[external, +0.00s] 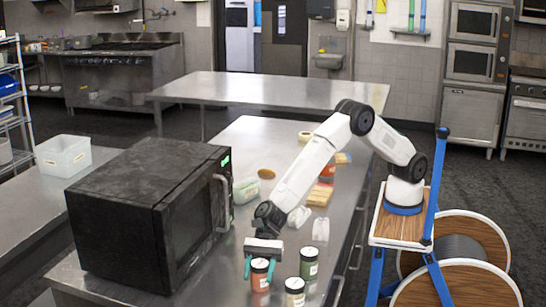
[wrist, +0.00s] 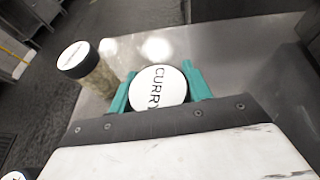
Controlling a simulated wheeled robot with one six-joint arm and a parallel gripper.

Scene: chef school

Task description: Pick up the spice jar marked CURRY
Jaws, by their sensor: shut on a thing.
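The spice jar marked CURRY (wrist: 158,88) has a white lid with black letters, seen from above in the wrist view. In the external view this jar (external: 260,277) has an orange-red body and stands near the front end of the steel table. My gripper (wrist: 158,90) is shut on it, with one teal finger on each side. In the external view my gripper (external: 258,266) points down around the jar. I cannot tell whether the jar is touching the table or slightly raised.
A jar with pale contents (external: 294,293) and a green jar (external: 309,264) stand to the right. A black microwave (external: 150,205) stands close on the left.

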